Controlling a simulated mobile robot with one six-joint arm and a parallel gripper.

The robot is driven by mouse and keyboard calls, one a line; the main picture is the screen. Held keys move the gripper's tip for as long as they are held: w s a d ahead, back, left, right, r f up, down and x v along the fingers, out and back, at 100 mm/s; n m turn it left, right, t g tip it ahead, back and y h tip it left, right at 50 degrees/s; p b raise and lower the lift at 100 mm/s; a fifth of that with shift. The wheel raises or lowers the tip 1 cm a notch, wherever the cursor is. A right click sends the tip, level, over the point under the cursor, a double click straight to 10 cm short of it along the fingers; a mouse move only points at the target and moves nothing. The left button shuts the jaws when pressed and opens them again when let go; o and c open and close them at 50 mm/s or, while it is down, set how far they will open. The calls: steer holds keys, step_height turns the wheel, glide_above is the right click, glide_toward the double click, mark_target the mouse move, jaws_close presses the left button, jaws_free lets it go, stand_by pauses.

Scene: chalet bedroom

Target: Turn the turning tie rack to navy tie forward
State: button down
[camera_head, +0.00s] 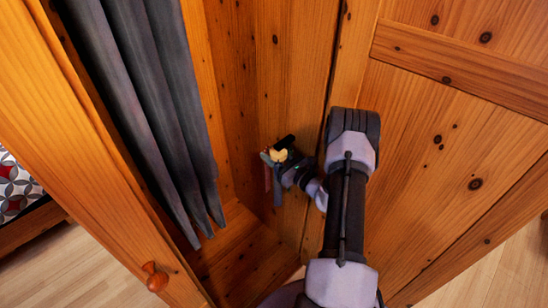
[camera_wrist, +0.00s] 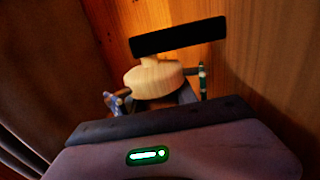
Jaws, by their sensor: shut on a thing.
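The turning tie rack (camera_head: 278,155) is a small pale wooden piece inside the wardrobe, partly hidden by my gripper (camera_head: 288,157). A reddish strip (camera_head: 267,176) and a bluish strip (camera_head: 277,188) hang below it. I cannot tell whether the bluish one is the navy tie. In the wrist view, the rack's round wooden hub (camera_wrist: 154,77) has short pegs with narrow ties at its left (camera_wrist: 110,100) and right (camera_wrist: 202,82). The black finger of my gripper (camera_wrist: 165,80) lies across the hub's far side. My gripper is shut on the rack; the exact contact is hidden.
Dark grey garments (camera_head: 150,100) hang in the wardrobe left of the rack. The wooden panel (camera_head: 295,60) stands close behind the rack. A wooden door (camera_head: 440,150) fills the right side, close to my arm. A door with a round knob (camera_head: 154,277) is at left.

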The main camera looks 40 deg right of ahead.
steer(key=c, duration=1)
jaws_free()
steer(key=shift+o, duration=0.2)
